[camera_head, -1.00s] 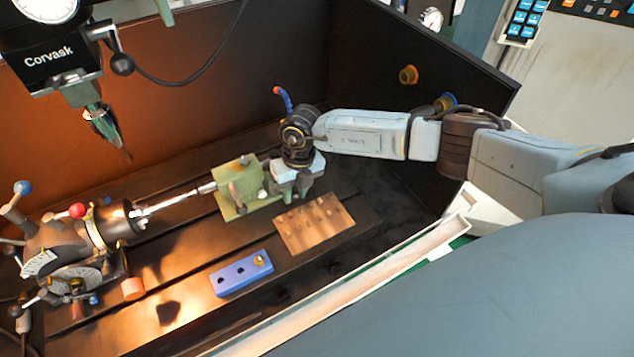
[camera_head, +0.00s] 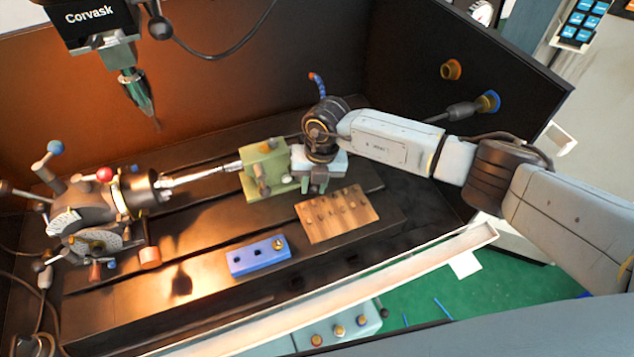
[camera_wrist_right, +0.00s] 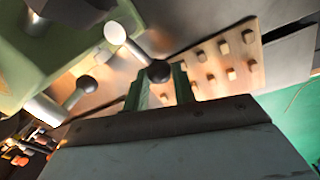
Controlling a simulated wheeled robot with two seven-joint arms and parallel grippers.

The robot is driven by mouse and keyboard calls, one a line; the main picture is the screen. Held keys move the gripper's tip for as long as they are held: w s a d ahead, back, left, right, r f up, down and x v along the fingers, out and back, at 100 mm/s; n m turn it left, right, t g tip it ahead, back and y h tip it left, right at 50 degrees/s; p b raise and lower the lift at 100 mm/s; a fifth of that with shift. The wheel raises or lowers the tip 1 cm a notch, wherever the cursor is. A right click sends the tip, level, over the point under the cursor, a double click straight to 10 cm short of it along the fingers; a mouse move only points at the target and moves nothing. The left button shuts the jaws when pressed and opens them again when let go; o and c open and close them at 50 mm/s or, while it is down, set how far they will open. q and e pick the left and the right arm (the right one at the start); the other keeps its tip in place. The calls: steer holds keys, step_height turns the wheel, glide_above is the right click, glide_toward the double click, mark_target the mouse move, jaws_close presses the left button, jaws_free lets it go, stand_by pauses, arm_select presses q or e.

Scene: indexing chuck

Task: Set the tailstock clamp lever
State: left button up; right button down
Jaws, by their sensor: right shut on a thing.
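The green tailstock (camera_head: 262,173) stands on the slotted table, at the right end of the bright workpiece (camera_head: 200,174). In the right wrist view the tailstock body (camera_wrist_right: 30,70) fills the upper left. A short lever with a dark ball end (camera_wrist_right: 158,71) reaches from its side to my right gripper (camera_wrist_right: 158,84). The gripper is shut on that lever's ball end. A second dark ball on a pale stem (camera_wrist_right: 84,85) stands to the left, clear of the fingers. In the head view my right gripper (camera_head: 316,184) is just right of the tailstock; its grip is hidden there. My left gripper is not in view.
The indexing head (camera_head: 95,210) with its chuck is at the left. A wooden peg board (camera_head: 337,214) and a blue holed block (camera_head: 258,257) lie in front of the tailstock. A spindle with a tool (camera_head: 137,95) hangs at upper left. A pale rail (camera_head: 400,275) edges the front.

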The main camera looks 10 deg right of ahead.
steer(key=shift+a+r, duration=0.1)
steer(key=c, duration=1.2)
jaws_free()
steer(key=shift+o, duration=0.2)
step_height(320, 180, up, 13)
steer(key=d, duration=0.2)
steer(key=shift+s, duration=0.1)
